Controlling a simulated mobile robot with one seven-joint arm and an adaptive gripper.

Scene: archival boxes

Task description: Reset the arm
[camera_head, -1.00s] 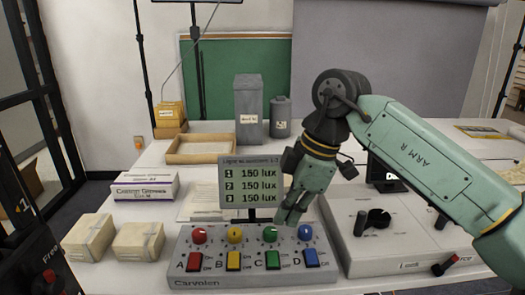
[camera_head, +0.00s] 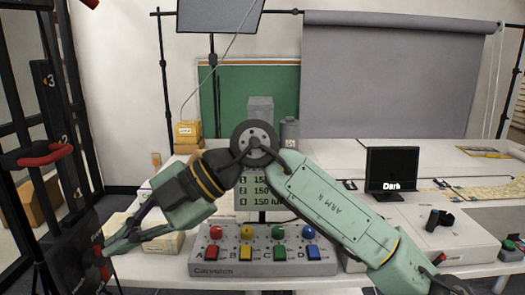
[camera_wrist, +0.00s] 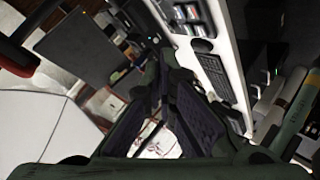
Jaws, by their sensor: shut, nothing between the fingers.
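My arm, marked ARM R, crosses the middle of the head view, bent at a dark round joint. My gripper (camera_head: 112,246) is at the lower left, pointing left, with its fingers together and nothing held. It is left of the control box and close to a dark panel with red parts at the left edge. In the wrist view my gripper's fingers (camera_wrist: 165,75) show dark inner pads, with a tilted, blurred scene beyond. The control box (camera_head: 262,262) has red, yellow, green and blue knobs and switches. The lux display (camera_head: 258,202) behind it is partly hidden by my arm.
A black shelf frame (camera_head: 52,95) with a red handle stands at the left. A small screen (camera_head: 391,173) reading "Dark" stands at the right on the table. A grey canister (camera_head: 289,132) and small yellow boxes (camera_head: 186,131) are at the back. White paper-like bundles are partly covered by my arm.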

